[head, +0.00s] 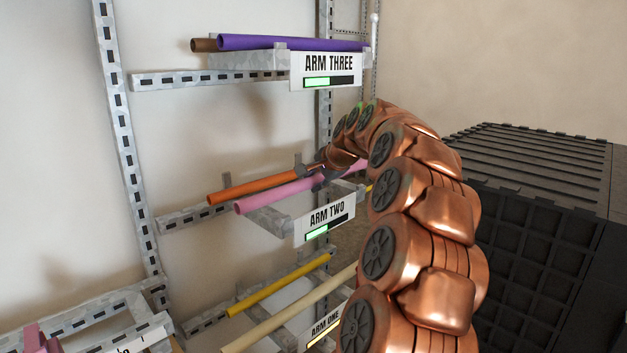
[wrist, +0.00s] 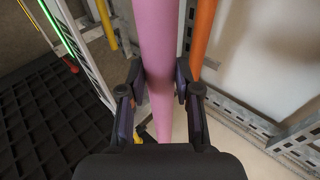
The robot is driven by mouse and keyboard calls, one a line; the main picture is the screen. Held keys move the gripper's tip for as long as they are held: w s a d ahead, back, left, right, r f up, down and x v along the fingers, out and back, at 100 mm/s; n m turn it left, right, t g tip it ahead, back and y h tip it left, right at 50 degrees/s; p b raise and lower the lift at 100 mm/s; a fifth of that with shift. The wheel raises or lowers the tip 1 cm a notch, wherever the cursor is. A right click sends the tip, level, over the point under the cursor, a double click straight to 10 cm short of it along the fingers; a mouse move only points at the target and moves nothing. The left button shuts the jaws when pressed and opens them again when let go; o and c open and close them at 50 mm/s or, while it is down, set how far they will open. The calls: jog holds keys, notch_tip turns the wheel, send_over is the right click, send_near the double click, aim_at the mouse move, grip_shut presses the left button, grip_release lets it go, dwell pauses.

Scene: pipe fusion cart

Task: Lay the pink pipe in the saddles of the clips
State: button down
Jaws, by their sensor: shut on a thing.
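The pink pipe (head: 275,192) is at the rack arm labelled ARM TWO (head: 325,219), in front of an orange pipe (head: 240,188). Its near end points left and its far part runs behind my arm. My gripper (head: 322,178) is around the middle of the pink pipe, small and partly hidden by my copper arm. In the wrist view my gripper (wrist: 159,85) has a finger on each side of the pink pipe (wrist: 158,40) and is shut on it. I cannot tell whether the pipe still touches the rack arm. Clips with saddles cannot be clearly made out.
ARM THREE (head: 327,70) above holds a purple pipe (head: 280,42) and a brown one. A yellow pipe (head: 280,284) and a cream pipe (head: 290,308) lie below, near ARM ONE. A pink part (head: 36,340) shows at lower left. A black ribbed crate (head: 550,190) stands right.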

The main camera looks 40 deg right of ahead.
jog(key=s+a+r+b, duration=0.1)
jog(key=s+a+b, duration=0.1)
jog(key=s+a, duration=0.4)
jog(key=s, duration=0.4)
jog(key=shift+s+a+r+b, duration=0.15)
jog(key=shift+s+a+b, duration=0.15)
jog(key=shift+a, duration=0.05)
